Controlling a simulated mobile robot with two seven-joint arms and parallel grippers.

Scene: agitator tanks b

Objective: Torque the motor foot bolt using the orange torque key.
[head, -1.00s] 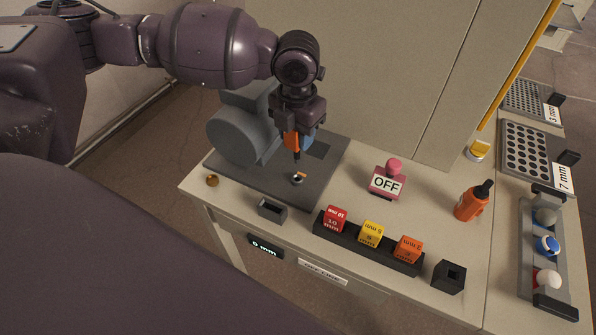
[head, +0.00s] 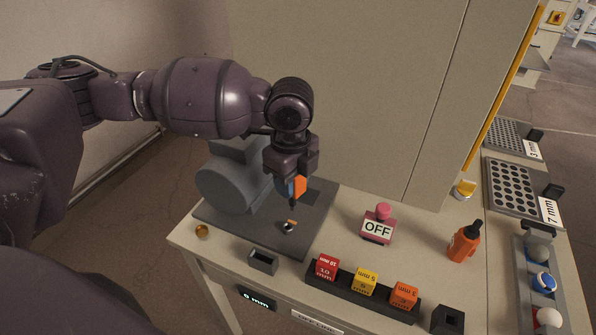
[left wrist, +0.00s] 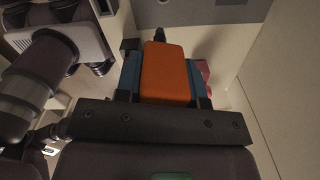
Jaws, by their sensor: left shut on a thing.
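My left gripper (head: 291,187) is shut on the orange torque key (head: 299,186), which also shows in the left wrist view (left wrist: 166,72) as an orange block between blue finger pads. The key points down, its dark tip just above the motor foot bolt (head: 289,227) on the grey base plate (head: 315,225). A small gap seems to show between tip and bolt; contact cannot be told for sure. The grey motor (head: 228,188) stands behind and left, partly hidden by my arm. My right gripper is not in view.
A black rack holds a red block (head: 326,268), a yellow block (head: 365,281) and an orange block (head: 404,295).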

